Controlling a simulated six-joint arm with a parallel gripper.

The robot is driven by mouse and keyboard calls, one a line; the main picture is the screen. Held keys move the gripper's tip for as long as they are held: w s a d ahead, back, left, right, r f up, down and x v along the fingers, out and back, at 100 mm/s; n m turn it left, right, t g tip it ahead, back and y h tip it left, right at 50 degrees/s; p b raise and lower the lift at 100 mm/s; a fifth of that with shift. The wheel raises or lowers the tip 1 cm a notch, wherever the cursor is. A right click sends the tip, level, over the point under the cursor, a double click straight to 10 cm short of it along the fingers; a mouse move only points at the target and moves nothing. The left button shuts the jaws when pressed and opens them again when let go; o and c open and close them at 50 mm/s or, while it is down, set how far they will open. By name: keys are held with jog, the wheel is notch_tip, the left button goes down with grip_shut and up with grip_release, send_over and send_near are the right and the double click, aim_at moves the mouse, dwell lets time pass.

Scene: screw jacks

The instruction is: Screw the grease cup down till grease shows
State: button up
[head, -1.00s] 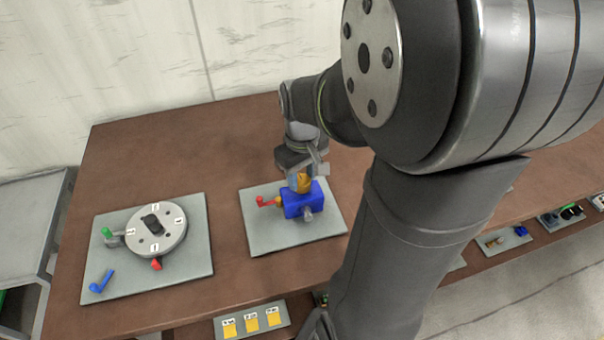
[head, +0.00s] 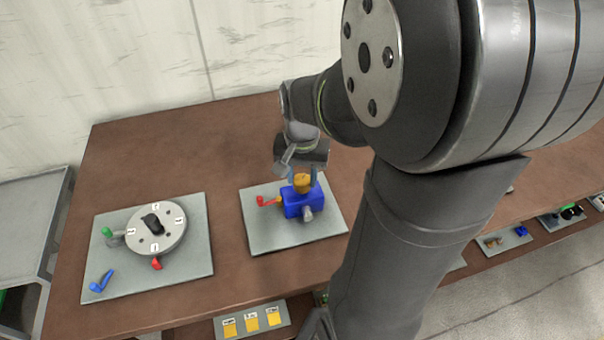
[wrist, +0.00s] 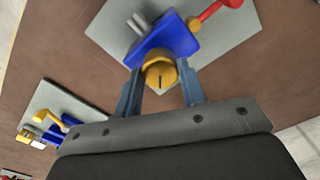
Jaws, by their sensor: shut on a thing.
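The brass grease cup (head: 302,182) sits on top of the blue block (head: 296,204), which stands on a grey plate (head: 262,238). A grey cylinder (head: 308,213) sticks out of the block's front and a red-handled lever (head: 266,201) out of its left side. My gripper (head: 303,178) points down over the cup. In the wrist view the two fingers (wrist: 160,92) are shut on the grease cup (wrist: 160,72), one on each side. A dark slot or line marks the cup's top. I see no grease; the cup's foot is hidden in part.
Bare brown table (head: 225,185) lies between the plates. Yellow cards (head: 251,322) lie on a lower shelf in front.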

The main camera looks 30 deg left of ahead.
aim_at(302, 179)
jog(key=shift+r+m, duration=0.1)
jog(key=shift+m, duration=1.5)
jog(key=shift+w+a, duration=0.1)
jog(key=o, duration=1)
notch_tip(302, 179, up, 17)
jog(key=shift+r, duration=0.2)
notch_tip(302, 179, down, 18)
jog(key=shift+r, duration=0.2)
